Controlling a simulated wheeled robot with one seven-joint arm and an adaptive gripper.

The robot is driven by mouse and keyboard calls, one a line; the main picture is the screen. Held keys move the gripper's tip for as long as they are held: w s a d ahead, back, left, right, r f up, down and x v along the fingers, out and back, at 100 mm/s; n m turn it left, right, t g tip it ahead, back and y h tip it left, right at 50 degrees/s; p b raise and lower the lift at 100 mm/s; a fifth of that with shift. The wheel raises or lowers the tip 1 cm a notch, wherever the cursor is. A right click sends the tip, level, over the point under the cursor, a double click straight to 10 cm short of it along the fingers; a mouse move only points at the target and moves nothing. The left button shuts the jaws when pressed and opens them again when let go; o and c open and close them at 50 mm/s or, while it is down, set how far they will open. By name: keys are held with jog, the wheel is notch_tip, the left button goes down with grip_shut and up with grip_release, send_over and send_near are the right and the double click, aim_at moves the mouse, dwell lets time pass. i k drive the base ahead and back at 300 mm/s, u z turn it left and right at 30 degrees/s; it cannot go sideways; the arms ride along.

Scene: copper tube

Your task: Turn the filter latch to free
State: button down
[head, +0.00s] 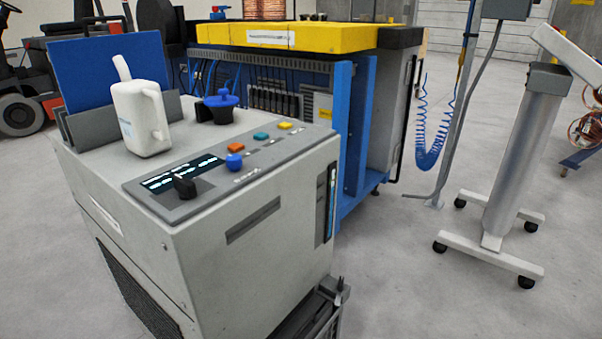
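A light grey machine cabinet (265,275) stands at the left front. On its top, at the back, a blue cap-like piece with an upright handle (221,100) sits on a black base. A sloped panel (212,183) at the front edge carries a display, a black knob (184,187) and a blue knob (234,161). No readable label shows which part is the filter latch, so I cannot tell it or its position for certain. My gripper is not in view.
A white jug (142,117) stands on the cabinet top, beside a blue board (110,72) in a grey holder. A blue-framed machine with a yellow top (340,38) stands behind. A wheeled stand (525,150) is at the right. Floor (430,290) is clear at front right.

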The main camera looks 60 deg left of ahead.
aim_at(340, 287)
jog(key=k, duration=0.4)
jog(key=u, duration=2)
jog(key=i, duration=0.1)
jog(key=z, duration=0.15)
